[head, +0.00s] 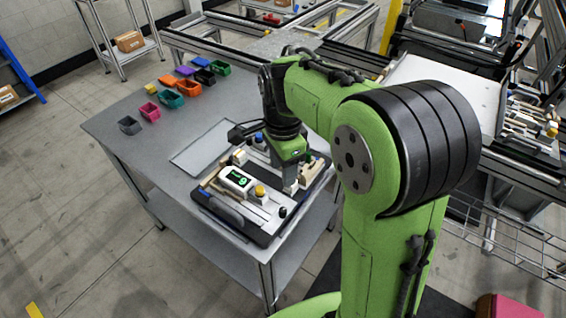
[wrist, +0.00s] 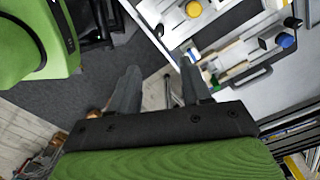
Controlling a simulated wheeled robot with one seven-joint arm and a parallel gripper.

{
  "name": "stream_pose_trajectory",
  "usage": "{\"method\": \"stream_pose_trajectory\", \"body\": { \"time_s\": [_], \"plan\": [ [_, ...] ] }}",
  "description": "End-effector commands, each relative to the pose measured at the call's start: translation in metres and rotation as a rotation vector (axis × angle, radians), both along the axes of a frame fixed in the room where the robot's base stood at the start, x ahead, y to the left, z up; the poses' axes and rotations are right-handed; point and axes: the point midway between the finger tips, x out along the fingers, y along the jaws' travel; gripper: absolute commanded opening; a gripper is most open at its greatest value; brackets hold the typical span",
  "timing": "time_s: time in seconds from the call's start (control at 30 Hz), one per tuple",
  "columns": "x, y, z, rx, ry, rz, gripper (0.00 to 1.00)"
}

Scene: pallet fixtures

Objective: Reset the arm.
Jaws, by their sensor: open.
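My green arm (head: 322,97) bends out over the grey table. Its gripper (head: 291,182) points down near the right part of a dark fixture pallet (head: 228,216). In the wrist view, the two grey fingers of my gripper (wrist: 158,84) stand apart with nothing between them. My gripper and arm hide part of the pallet's right side. I cannot tell whether the fingers touch anything there.
Several coloured bins, such as a pink one (head: 149,111), stand at the table's far left. A flat grey plate (head: 205,148) lies behind the pallet. The left part of the table (head: 150,155) is clear. A conveyor frame (head: 225,58) stands behind.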

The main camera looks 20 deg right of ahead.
Motion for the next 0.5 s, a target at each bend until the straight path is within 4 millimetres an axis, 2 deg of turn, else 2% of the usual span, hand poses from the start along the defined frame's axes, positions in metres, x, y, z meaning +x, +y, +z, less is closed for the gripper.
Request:
{"method": "stream_pose_trajectory", "body": {
  "time_s": [0.37,0.43,0.5],
  "plan": [
    [0.000,0.000,-0.001,0.000,-0.001,0.002,0.48],
    [-0.005,0.000,0.004,-0.004,-0.015,0.035,0.48],
    [-0.017,0.000,0.016,-0.015,-0.052,0.133,0.48]
  ]
}}
